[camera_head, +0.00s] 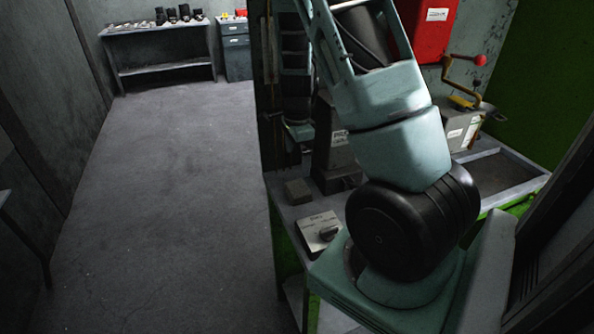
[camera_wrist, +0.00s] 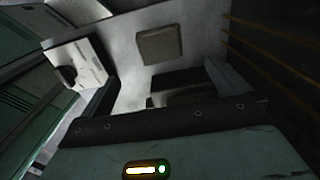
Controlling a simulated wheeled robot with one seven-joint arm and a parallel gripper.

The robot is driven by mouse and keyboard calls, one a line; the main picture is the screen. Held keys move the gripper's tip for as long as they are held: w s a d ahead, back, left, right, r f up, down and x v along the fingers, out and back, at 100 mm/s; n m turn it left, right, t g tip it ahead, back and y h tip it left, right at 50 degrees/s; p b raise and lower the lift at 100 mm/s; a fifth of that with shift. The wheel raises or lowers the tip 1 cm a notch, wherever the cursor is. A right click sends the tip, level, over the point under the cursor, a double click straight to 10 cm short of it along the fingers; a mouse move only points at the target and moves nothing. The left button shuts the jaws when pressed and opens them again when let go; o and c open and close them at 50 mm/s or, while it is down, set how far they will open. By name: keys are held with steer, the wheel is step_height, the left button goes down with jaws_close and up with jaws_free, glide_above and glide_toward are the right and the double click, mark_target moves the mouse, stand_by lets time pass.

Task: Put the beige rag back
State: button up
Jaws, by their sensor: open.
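A small square beige-grey piece, which looks like the folded beige rag (camera_head: 298,191), lies flat on the left part of the grey bench top, behind a switch box. It also shows in the wrist view (camera_wrist: 160,46), fully in sight at the upper middle. My gripper (camera_wrist: 160,78) is open, its two fingers spread at left and right of the lower middle of the wrist view. The rag lies beyond the fingertips, apart from them. Nothing shows held in the fingers. In the head view my arm hides much of the bench.
The switch box (camera_head: 320,230) with a black knob sits on the bench's front left. A dark machine block (camera_head: 336,150) stands right of the rag. A red box (camera_head: 431,30) and a yellow crank with a red knob (camera_head: 480,61) are behind. The floor (camera_head: 170,190) is clear.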

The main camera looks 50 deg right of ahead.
steer(key=a+r+n+y, duration=0.15)
steer(key=a+n, duration=0.25)
steer(key=a, duration=0.4)
steer(key=a+r+n, duration=0.3)
steer(key=a+n, duration=0.1)
steer(key=a, duration=0.3)
steer(key=a+r+n, duration=0.3)
steer(key=a+n, duration=0.1)
steer(key=a, duration=0.4)
steer(key=s+a+r+n, duration=0.2)
steer(key=s+a+n, duration=0.6)
steer(key=n, duration=0.2)
steer(key=s+a+r+n, duration=0.3)
steer(key=s+a+n, duration=0.6)
steer(key=n, duration=0.1)
steer(key=shift+a+h, duration=0.25)
steer(key=shift+h, duration=0.2)
steer(key=shift+s, duration=0.1)
